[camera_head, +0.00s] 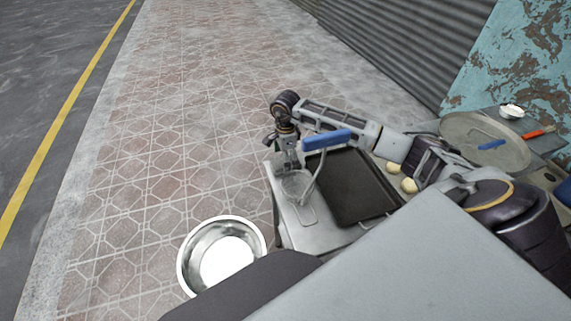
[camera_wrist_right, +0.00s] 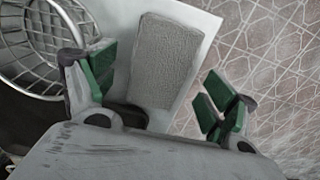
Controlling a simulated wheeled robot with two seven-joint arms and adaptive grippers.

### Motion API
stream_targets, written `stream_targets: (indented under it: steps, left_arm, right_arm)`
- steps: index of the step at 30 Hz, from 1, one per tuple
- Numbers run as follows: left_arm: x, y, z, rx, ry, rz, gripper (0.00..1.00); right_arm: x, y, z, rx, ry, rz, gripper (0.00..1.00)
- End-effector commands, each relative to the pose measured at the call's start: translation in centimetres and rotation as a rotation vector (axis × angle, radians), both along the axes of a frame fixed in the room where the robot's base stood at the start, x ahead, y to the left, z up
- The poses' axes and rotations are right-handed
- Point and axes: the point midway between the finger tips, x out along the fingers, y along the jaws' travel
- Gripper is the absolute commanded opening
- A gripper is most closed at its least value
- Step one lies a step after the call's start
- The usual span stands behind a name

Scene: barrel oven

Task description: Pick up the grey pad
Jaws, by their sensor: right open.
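The grey pad (camera_wrist_right: 168,58) is a textured, flat block on a pale table corner in the right wrist view. My right gripper (camera_wrist_right: 160,75) is open and empty, its green-lined fingers to either side of the pad's near part in the picture. I cannot tell how high the fingers are above it. In the head view my right gripper (camera_head: 287,161) is over the table's far left corner, and the pad is mostly hidden or too small to make out there. My left gripper is not in view.
A wire basket (camera_wrist_right: 40,50) is close beside the gripper; its blue handle (camera_head: 327,140) rises in the head view. A dark tray (camera_head: 352,187) lies on the table (camera_head: 330,235). Dough balls (camera_head: 408,185) are right of it. A metal bowl (camera_head: 222,256) is at lower left.

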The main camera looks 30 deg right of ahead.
Motion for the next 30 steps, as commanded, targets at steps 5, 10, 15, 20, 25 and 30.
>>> stream_targets:
  steps: [5, 10, 15, 20, 25, 30]
  left_arm:
    - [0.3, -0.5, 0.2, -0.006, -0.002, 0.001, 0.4]
    - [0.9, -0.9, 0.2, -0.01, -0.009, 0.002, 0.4]
    - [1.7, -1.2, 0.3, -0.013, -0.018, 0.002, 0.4]
    - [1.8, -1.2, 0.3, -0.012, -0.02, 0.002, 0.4]
    - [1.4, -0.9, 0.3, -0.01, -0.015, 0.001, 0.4]
    - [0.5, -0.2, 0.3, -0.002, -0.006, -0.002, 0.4]
  right_arm:
    - [0.0, 0.0, -1.7, 0.0, 0.002, -0.001, 0.86]
    - [0.0, 0.0, -2.2, -0.001, 0.001, -0.001, 0.86]
    - [0.0, 0.0, -2.2, -0.001, 0.001, -0.001, 0.86]
    - [0.0, 0.0, -2.2, -0.001, 0.001, -0.001, 0.86]
    - [0.0, 0.0, -2.2, -0.001, 0.001, -0.001, 0.73]
    - [0.0, 0.0, -2.2, -0.001, 0.001, -0.001, 0.51]
